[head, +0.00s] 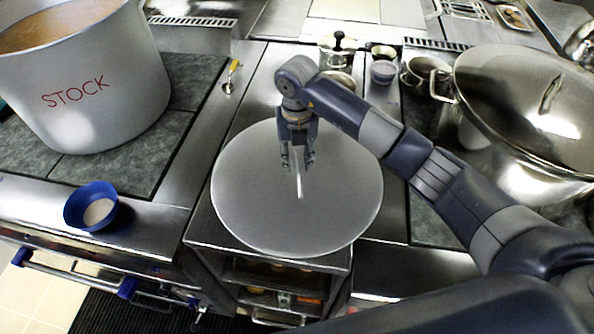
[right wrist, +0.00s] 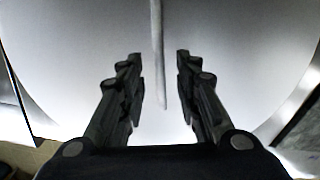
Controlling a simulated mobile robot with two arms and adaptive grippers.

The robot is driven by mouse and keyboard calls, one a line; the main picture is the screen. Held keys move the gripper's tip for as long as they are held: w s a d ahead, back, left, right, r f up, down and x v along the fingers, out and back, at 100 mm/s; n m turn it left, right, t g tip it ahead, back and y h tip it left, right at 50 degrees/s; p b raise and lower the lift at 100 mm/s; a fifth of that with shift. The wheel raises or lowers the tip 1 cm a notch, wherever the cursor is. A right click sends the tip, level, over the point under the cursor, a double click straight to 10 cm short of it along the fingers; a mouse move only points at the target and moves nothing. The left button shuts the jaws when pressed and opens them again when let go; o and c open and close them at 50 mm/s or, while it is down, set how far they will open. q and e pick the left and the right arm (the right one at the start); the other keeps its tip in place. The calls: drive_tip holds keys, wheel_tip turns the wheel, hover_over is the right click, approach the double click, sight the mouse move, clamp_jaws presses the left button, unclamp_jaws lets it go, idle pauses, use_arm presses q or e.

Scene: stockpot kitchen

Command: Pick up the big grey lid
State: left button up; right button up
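The big grey lid (head: 250,200) is a wide round disc lying flat on the steel counter between the two stove areas. Its thin upright handle (head: 299,184) stands at its middle. My right gripper (head: 298,165) points down over the lid's middle, open, with a finger on each side of the handle. In the right wrist view the handle (right wrist: 160,60) runs between the two open fingertips (right wrist: 157,55), with a gap on both sides. The lid's surface (right wrist: 75,50) fills most of that view. My left gripper is not in view.
A large pot marked STOCK (head: 90,90) stands at the left. A blue bowl (head: 92,207) sits at the front left edge. A lidded steel pot (head: 520,130) stands at the right. A moka pot (head: 338,52) and small cups (head: 383,72) are behind the lid.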

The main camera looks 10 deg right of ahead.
drive_tip(key=shift+f, duration=1.35)
clamp_jaws()
drive_tip(key=shift+r, duration=0.15)
